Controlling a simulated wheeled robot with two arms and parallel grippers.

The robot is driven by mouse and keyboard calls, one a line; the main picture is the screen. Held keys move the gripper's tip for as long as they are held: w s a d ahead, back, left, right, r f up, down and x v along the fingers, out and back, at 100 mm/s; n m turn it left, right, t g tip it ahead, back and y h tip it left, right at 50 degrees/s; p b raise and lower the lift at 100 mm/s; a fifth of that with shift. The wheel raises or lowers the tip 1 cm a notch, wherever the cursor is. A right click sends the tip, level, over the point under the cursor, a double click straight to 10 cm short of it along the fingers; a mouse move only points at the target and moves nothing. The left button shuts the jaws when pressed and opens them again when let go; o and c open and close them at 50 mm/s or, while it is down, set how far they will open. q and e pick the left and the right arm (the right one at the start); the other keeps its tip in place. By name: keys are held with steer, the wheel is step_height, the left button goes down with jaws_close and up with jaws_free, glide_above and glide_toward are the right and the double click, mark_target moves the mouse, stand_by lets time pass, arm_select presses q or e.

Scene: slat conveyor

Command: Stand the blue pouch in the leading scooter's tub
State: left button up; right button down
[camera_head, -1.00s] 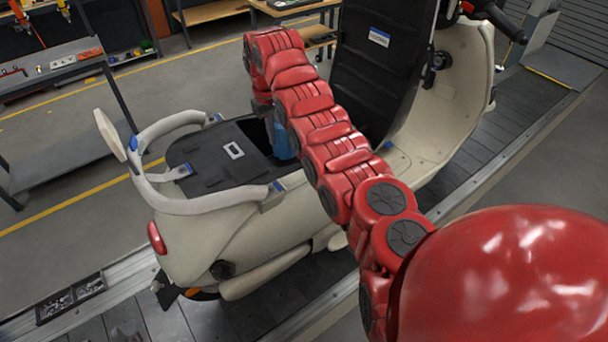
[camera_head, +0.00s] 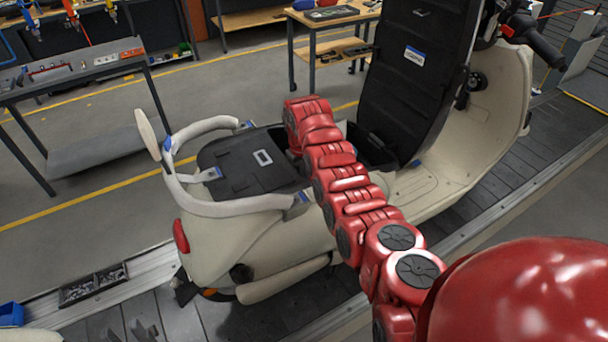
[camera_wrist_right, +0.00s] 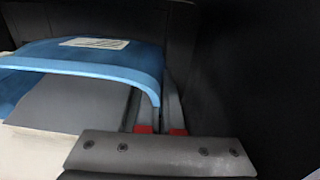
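The leading scooter (camera_head: 235,245) is cream, with its black seat lid (camera_head: 405,70) raised. In the right wrist view the blue pouch (camera_wrist_right: 100,55), with a white label, fills the upper left. My right gripper (camera_wrist_right: 158,105) has its two grey fingers close together, with the pouch's blue edge between them. Dark walls surround them. I do not see my left gripper.
A grey workbench (camera_head: 75,75) stands at the left and a wooden table (camera_head: 330,15) at the back. A dark parts tray (camera_head: 93,285) sits at the conveyor's edge. The scooter's grab rail (camera_head: 235,207) curves around the rear cover.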

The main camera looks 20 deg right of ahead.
steer(key=shift+f+b, duration=0.3)
steer(key=c, duration=1.1)
jaws_free()
steer(key=shift+r, duration=0.1)
steer(key=shift+r, duration=0.2)
step_height(320, 180, up, 4)
steer(key=shift+w+r+b, duration=0.1)
steer(key=shift+r+b, duration=0.05)
steer(key=shift+b, duration=1.1)
steer(key=r, duration=0.7)
steer(key=shift+a+r+b, duration=0.25)
steer(key=shift+a+b, duration=0.05)
steer(key=shift+b, duration=0.1)
steer(key=shift+r, duration=0.1)
